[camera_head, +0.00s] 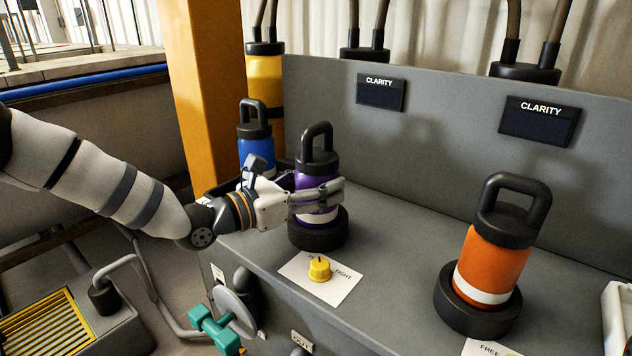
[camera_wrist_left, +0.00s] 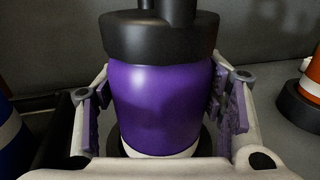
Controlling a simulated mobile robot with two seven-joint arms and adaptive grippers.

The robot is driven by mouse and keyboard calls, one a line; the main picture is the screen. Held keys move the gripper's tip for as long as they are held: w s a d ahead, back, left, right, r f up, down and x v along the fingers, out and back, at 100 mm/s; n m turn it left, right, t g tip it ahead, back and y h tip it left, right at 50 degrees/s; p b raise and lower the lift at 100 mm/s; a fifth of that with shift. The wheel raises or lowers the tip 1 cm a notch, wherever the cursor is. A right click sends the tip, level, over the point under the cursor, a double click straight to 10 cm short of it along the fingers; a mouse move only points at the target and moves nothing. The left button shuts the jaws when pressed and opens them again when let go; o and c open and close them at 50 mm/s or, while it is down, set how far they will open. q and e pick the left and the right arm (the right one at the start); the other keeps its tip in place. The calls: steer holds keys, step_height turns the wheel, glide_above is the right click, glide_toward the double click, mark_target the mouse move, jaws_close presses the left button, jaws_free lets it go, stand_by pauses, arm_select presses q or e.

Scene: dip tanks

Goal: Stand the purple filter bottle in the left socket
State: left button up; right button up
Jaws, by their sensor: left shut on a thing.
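The purple filter bottle (camera_head: 318,180) has a black handled cap and a white band. It stands upright at the left socket (camera_head: 318,234), a black ring on the grey bench; its base is hidden inside the ring. My left gripper (camera_head: 325,197) is shut around the bottle's body from the left. In the left wrist view the purple filter bottle (camera_wrist_left: 165,105) fills the space between the two fingers of my left gripper (camera_wrist_left: 165,110). My right gripper is not in view.
An orange bottle (camera_head: 490,265) stands in a black ring to the right. A blue bottle (camera_head: 256,150) stands behind my left gripper. A yellow knob (camera_head: 319,268) sits on a white label in front of the left socket. A grey back panel (camera_head: 430,140) rises behind.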

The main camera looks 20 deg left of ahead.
arm_select(q)
steer(key=shift+w+d, duration=0.15)
steer(key=shift+w, duration=0.05)
steer(key=o, duration=1.9)
steer(key=shift+c, duration=0.2)
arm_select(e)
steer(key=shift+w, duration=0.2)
arm_select(q)
steer(key=shift+r, duration=0.1)
steer(key=shift+s+a+r, duration=0.15)
steer(key=shift+s+a, duration=0.05)
steer(key=shift+a, duration=0.05)
steer(key=p+v, duration=0.2)
steer(key=v, duration=0.9)
steer(key=shift+s, duration=0.25)
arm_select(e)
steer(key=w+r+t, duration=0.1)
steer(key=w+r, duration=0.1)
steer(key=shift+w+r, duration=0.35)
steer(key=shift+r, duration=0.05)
arm_select(q)
steer(key=shift+a, duration=0.15)
